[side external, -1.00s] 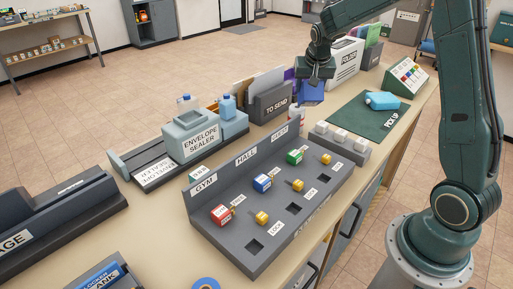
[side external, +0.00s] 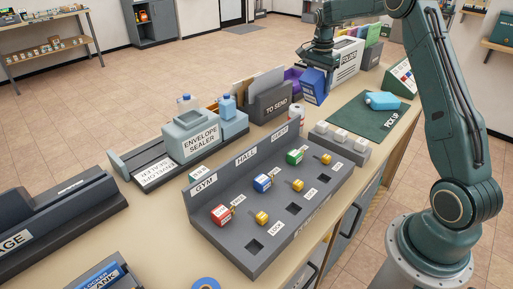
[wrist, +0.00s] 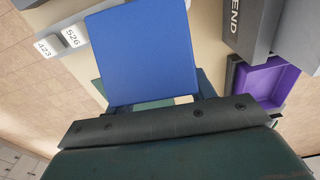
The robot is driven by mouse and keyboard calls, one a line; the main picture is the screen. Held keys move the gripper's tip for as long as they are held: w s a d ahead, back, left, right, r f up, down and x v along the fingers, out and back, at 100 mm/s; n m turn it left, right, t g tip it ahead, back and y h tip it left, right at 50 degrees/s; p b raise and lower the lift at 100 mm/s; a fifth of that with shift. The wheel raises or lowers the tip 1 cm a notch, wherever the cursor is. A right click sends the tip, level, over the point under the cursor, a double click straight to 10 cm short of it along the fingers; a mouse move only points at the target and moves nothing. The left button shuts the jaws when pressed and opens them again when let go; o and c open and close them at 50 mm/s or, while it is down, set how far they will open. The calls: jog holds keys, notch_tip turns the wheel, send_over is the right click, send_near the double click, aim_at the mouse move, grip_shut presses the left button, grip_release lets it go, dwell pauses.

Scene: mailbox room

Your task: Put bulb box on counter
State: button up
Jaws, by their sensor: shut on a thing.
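My gripper (side external: 319,65) is shut on a blue box (side external: 314,87) and holds it below the wrist, over the far part of the tan counter (side external: 150,225). The box is upright and slightly tilted, with a pale label on its side too small to read. I take it as the bulb box. In the wrist view, a plain blue face of the box (wrist: 150,50) fills the middle, with its near end hidden by my gripper. I cannot tell whether its bottom touches the counter.
A grey TO SEND holder (side external: 272,104) and purple tray (side external: 293,76) stand left of the box. A white file box (side external: 347,60) is behind it. The green PICK UP mat (side external: 375,122) with a light blue pouch (side external: 381,100) lies right. A key board (side external: 270,205) stands nearer.

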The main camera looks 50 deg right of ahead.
jog(key=m, duration=0.1)
jog(key=d+m+y, duration=0.1)
jog(key=d+m, duration=0.1)
jog(key=shift+w+d+f+y, duration=0.15)
jog(key=shift+w+f+y, duration=0.15)
jog(key=shift+f, duration=0.1)
jog(key=w+d+f+m+t+y, duration=0.1)
jog(key=d+f+m+t, duration=0.2)
jog(key=d+m, duration=0.3)
jog(key=shift+d+f+m+t, duration=0.2)
jog(key=shift+m+t, duration=0.7)
jog(key=shift+m, duration=1.1)
send_over(321, 116)
jog(key=shift+w+f, duration=0.1)
jog(key=shift+f, duration=3.85)
jog(key=o, duration=1)
jog(key=shift+f, duration=0.15)
